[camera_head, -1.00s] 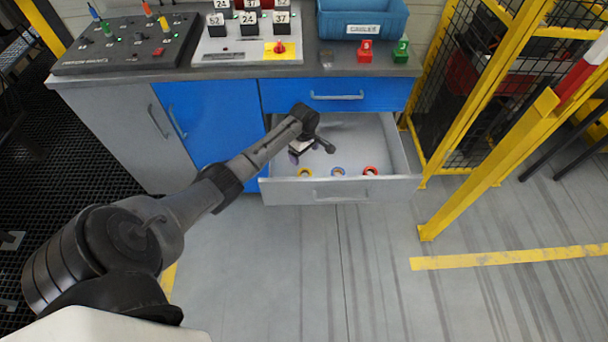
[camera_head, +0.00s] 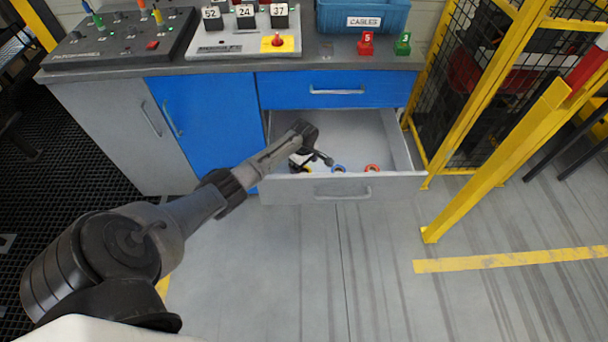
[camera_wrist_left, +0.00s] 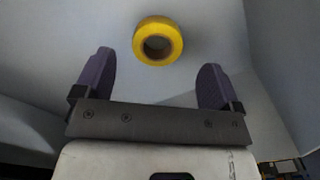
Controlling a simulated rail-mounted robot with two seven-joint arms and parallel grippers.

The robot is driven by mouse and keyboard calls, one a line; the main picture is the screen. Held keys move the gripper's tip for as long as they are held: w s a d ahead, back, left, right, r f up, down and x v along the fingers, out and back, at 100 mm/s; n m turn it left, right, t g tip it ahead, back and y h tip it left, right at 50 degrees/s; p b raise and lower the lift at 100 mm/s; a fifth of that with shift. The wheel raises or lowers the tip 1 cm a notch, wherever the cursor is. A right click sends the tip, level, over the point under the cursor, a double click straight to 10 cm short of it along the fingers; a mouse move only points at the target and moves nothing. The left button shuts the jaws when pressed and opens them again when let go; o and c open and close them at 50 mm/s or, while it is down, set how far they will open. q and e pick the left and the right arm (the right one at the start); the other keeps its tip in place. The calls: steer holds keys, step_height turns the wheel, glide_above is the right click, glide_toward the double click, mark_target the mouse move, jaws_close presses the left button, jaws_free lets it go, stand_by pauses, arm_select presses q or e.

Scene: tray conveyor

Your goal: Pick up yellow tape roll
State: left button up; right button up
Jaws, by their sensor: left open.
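The yellow tape roll (camera_wrist_left: 158,41) lies on the floor of the open drawer (camera_head: 342,190). In the left wrist view it sits just past my left gripper (camera_wrist_left: 155,85), roughly centred between its two fingers and apart from them. The left gripper is open and empty. In the head view my left gripper (camera_head: 298,164) is inside the drawer, and its arm hides most of the yellow roll (camera_head: 306,169) near the front wall. My right gripper is not in view.
A blue roll (camera_head: 338,168) and a red roll (camera_head: 372,168) lie to the right in the same drawer. A closed blue drawer (camera_head: 337,90) is above. A blue bin (camera_head: 362,17) and control panels stand on the worktop. Yellow posts (camera_head: 492,165) stand at right.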

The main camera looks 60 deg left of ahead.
mark_target(304, 171)
arm_select(q)
step_height(304, 171, down, 4)
steer(key=shift+w+a+r+b, duration=0.1)
steer(key=shift+a+b, duration=0.05)
steer(key=shift+b, duration=1.05)
steer(key=shift+f, duration=0.2)
steer(key=shift+c, duration=0.8)
steer(key=c, duration=0.9)
steer(key=shift+o, duration=0.2)
